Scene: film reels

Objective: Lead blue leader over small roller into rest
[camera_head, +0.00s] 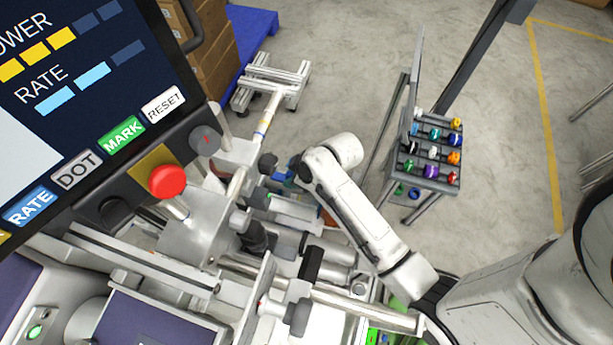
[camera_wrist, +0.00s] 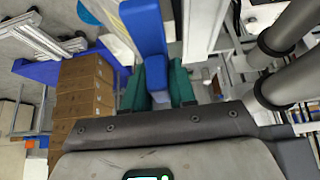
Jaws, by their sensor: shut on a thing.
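In the wrist view, my gripper (camera_wrist: 158,90) has its two green fingers closed on the blue leader (camera_wrist: 145,28), a flat blue piece that runs up from between them toward the top of the picture. In the head view, the gripper end is mostly hidden behind my white arm and machine parts; a small patch of blue (camera_head: 284,175) shows beside it. Grey rollers (camera_wrist: 272,90) with dark ends stand to the right of my gripper in the wrist view, apart from it. I cannot tell which is the small roller, and I cannot make out the rest.
A control panel with a red button (camera_head: 167,181) fills the left of the head view. Metal bars and shafts crowd around my gripper. A rack (camera_head: 435,165) of coloured spools stands to the right. Cardboard boxes (camera_head: 205,50) stand on a blue pallet behind; open floor lies beyond.

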